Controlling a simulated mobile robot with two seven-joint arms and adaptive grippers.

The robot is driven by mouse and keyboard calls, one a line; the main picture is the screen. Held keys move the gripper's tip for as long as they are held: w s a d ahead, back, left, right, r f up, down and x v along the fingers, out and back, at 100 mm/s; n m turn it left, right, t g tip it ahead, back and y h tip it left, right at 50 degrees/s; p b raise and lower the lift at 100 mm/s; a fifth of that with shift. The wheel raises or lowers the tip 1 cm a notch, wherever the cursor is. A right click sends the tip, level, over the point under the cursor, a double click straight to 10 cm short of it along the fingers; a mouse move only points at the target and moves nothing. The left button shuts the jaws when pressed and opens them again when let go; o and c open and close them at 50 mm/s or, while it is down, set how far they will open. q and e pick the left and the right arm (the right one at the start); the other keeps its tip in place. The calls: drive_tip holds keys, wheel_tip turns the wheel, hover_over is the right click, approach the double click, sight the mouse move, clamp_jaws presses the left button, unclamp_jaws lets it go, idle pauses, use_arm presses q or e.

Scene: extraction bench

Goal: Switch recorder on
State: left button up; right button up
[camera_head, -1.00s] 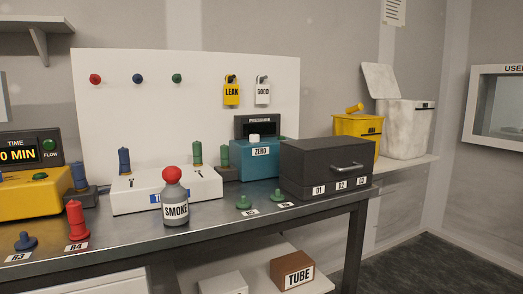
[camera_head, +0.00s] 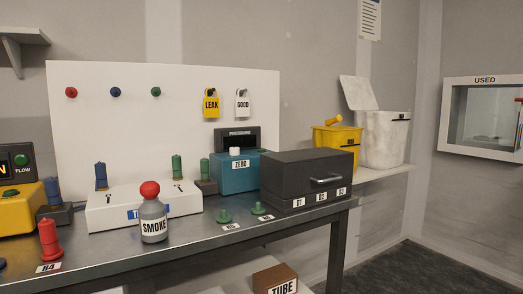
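No thing in view carries a recorder label, so I cannot tell which one is the recorder. A teal box (camera_head: 236,180) with a white button and a ZERO label stands at the back of the bench. A dark display unit marked PRESSURE (camera_head: 237,137) sits behind it, its screen dark. Neither of my grippers is in view.
A grey SMOKE bottle (camera_head: 153,222) with a red top stands near the bench front, before a white box (camera_head: 115,213). A black drawer case (camera_head: 307,178) is at the right end. A red plug (camera_head: 50,240) stands at front left. Yellow (camera_head: 337,138) and white (camera_head: 385,140) bins stand beyond.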

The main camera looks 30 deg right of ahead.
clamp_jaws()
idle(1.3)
